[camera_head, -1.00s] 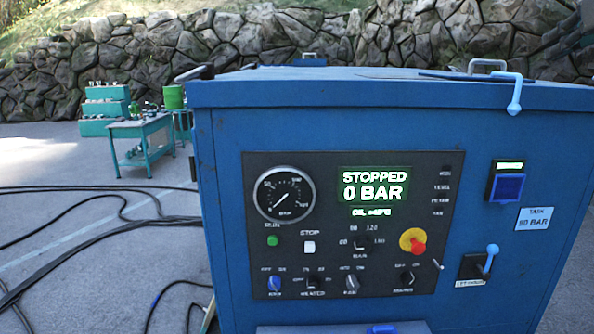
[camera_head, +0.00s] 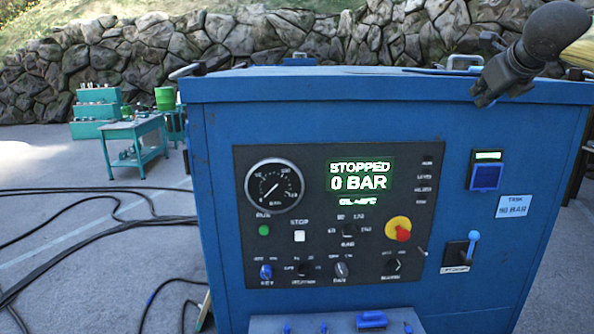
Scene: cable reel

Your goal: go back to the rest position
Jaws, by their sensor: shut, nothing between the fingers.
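My gripper (camera_head: 484,98) shows at the upper right, at the end of my dark arm, in front of the top right edge of a blue machine cabinet (camera_head: 215,210). It is shut with nothing in its fingers. I cannot tell whether it touches the cabinet's top edge. The control panel (camera_head: 310,205) is on the cabinet's front, below and left of my gripper. Its display (camera_head: 359,176) reads STOPPED and 0 BAR. The gauge needle (camera_head: 270,187) points to the lower left.
A red and yellow emergency knob (camera_head: 401,231), a blue lever (camera_head: 473,243) and a label (camera_head: 513,206) are on the front. A ledge with small blue handles (camera_head: 372,320) juts out below. Black cables (camera_head: 60,240) lie on the ground left. A teal table (camera_head: 136,140) stands behind.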

